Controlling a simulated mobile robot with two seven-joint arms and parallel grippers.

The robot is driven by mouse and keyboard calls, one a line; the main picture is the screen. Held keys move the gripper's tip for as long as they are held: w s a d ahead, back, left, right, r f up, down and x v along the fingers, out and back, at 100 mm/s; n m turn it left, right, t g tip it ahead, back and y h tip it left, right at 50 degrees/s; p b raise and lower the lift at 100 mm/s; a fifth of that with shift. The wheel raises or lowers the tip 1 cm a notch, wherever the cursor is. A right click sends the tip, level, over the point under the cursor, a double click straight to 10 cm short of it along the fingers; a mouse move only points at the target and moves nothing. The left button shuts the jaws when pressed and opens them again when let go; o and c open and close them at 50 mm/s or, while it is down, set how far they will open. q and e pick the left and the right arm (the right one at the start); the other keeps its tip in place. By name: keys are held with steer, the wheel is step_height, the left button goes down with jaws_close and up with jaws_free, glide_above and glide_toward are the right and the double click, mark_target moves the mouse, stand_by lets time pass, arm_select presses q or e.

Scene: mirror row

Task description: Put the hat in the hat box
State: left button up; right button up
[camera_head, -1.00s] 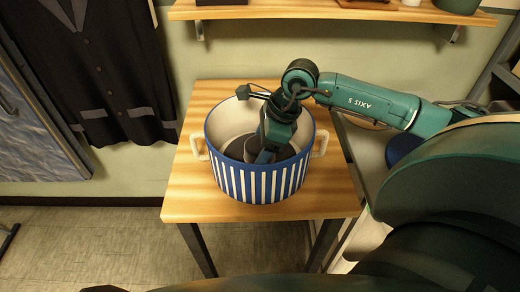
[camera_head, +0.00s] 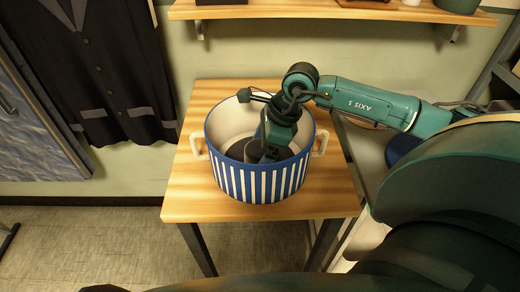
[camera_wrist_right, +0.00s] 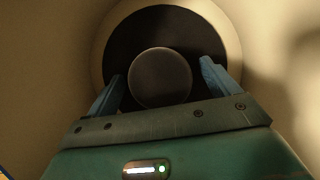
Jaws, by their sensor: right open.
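The hat box (camera_head: 262,184) is a round tub with blue and white stripes and two white side handles, standing open on a small table. The hat (camera_head: 246,150) lies inside it, partly hidden by my right gripper and the front wall. In the right wrist view the hat (camera_wrist_right: 160,78) shows a round grey crown on a dark brim, inside the pale walls. My right gripper (camera_head: 272,146) reaches down into the box. In the wrist view its blue fingers (camera_wrist_right: 161,75) are open, one on each side of the crown, with visible gaps. My left gripper is not in view.
The wooden table (camera_head: 190,207) has bare top around the box. A wall shelf (camera_head: 280,12) runs above and behind it. A dark garment (camera_head: 110,70) hangs at the left. A grey surface stands to the table's right, under my right arm.

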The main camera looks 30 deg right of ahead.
steer(key=v, duration=1.1)
steer(key=shift+r+b, duration=0.25)
steer(key=shift+b, duration=0.15)
